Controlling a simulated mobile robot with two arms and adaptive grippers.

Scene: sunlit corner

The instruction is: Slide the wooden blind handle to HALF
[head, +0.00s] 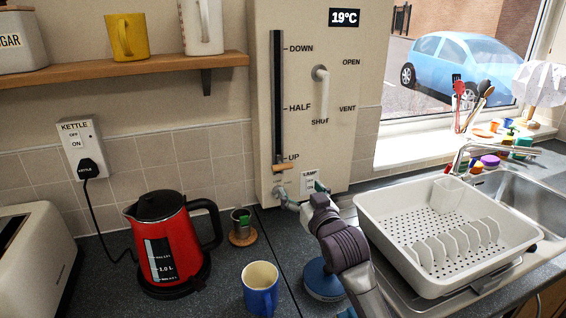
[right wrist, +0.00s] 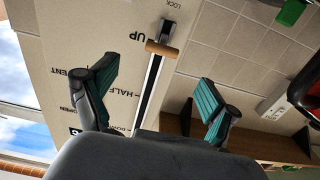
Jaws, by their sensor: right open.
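The wooden blind handle (head: 279,168) is a short horizontal bar at the bottom of a dark vertical slot (head: 277,95) on the pale panel. It stands just below the UP mark; HALF is midway up and DOWN is at the top. In the right wrist view, which is upside down, the handle (right wrist: 162,48) lies ahead of the fingers, beside UP. My right gripper (head: 300,191) is open and empty, below and slightly right of the handle. Its two green-padded fingers (right wrist: 157,78) are spread apart, with the handle beyond their tips. My left gripper is not in view.
A vent lever (head: 320,82) sticks out right of the slot, at SHUT. A white dish rack (head: 450,238) is at the right.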

